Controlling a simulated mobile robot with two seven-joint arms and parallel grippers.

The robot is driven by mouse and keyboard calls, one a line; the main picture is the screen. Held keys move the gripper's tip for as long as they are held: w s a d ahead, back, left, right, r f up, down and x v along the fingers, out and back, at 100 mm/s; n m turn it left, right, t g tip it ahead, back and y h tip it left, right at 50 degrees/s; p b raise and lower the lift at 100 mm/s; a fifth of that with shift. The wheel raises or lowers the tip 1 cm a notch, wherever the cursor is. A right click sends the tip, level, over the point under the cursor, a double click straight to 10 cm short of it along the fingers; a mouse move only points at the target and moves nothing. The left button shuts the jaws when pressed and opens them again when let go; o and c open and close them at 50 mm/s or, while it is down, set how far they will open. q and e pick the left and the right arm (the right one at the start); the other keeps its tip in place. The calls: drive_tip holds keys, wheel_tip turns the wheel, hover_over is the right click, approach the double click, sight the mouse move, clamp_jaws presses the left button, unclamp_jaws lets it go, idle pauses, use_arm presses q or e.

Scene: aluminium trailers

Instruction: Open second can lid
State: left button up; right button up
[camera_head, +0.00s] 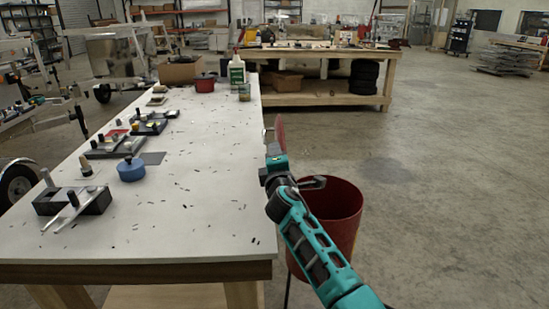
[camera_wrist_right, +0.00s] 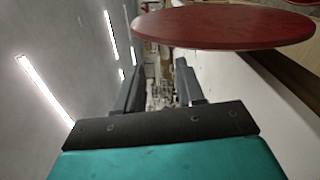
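A red can (camera_head: 337,225) stands on the floor just right of the table, with its top open. The lid also shows in the right wrist view (camera_wrist_right: 225,26) as a wide flat disc just past the fingertips, above and to the right. My right gripper (camera_head: 271,152) is by the lid at the table's right edge. Its fingers (camera_wrist_right: 160,82) are apart with nothing between them. Contact with the lid cannot be told. My left gripper is out of view.
The long white table (camera_head: 205,205) fills the left, with a blue round container (camera_head: 131,170), dark blocks and scattered bits on it. A wooden workbench (camera_head: 320,90) is behind. The right floor is clear.

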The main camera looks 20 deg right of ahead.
idle(0.3)
drive_tip(key=p+v, duration=0.4)
drive_tip(key=v, duration=1)
drive_tip(key=shift+s+p, duration=0.35)
drive_tip(key=shift+p, duration=0.05)
idle(0.6)
drive_tip(key=shift+a, duration=0.1)
drive_tip(key=shift+c, duration=0.3)
